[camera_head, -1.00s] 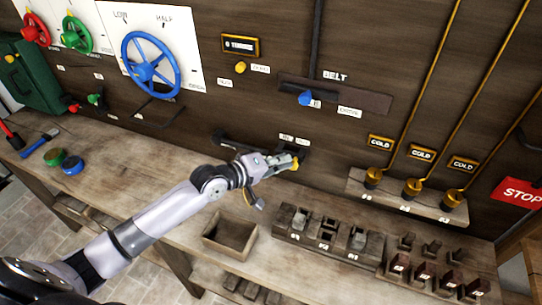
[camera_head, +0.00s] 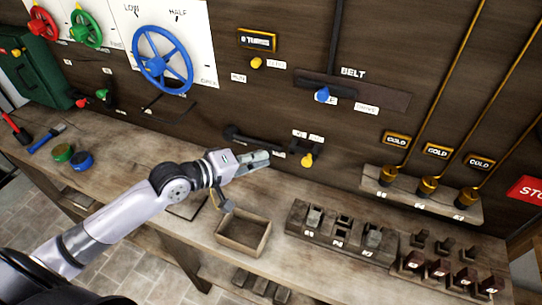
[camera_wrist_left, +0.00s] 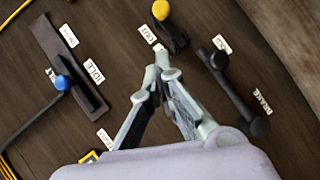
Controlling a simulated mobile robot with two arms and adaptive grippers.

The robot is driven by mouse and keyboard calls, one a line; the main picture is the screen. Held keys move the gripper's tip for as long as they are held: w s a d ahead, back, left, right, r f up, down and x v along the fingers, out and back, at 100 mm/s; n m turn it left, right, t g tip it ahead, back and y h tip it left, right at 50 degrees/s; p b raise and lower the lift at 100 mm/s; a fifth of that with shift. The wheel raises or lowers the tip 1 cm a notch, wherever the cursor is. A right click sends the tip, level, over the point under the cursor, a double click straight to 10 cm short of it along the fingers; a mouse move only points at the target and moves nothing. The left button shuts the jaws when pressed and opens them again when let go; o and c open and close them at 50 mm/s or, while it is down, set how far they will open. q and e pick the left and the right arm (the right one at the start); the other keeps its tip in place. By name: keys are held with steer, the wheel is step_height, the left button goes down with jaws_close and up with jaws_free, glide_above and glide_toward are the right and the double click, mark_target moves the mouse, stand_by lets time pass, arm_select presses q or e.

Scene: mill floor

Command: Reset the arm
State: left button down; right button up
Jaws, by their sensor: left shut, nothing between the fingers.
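My left gripper (camera_head: 262,160) is shut and empty, in front of the wooden wall panel, above the bench. It points at the panel between a black bar handle (camera_head: 240,138) and a small yellow-knobbed lever (camera_head: 307,160). In the left wrist view the closed fingertips (camera_wrist_left: 160,75) stand apart from the yellow knob (camera_wrist_left: 160,10). The black handle (camera_wrist_left: 238,90), by a label that seems to read BRAKE, lies to the right there. My right gripper is in neither view.
The blue belt knob (camera_head: 322,95) sits in a dark slot above right. A blue wheel (camera_head: 162,60) is at upper left. An open wooden box (camera_head: 243,240) and block trays (camera_head: 340,240) stand on the bench (camera_head: 130,165) below.

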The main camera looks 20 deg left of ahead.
arm_select(q)
steer(key=shift+v, duration=0.85)
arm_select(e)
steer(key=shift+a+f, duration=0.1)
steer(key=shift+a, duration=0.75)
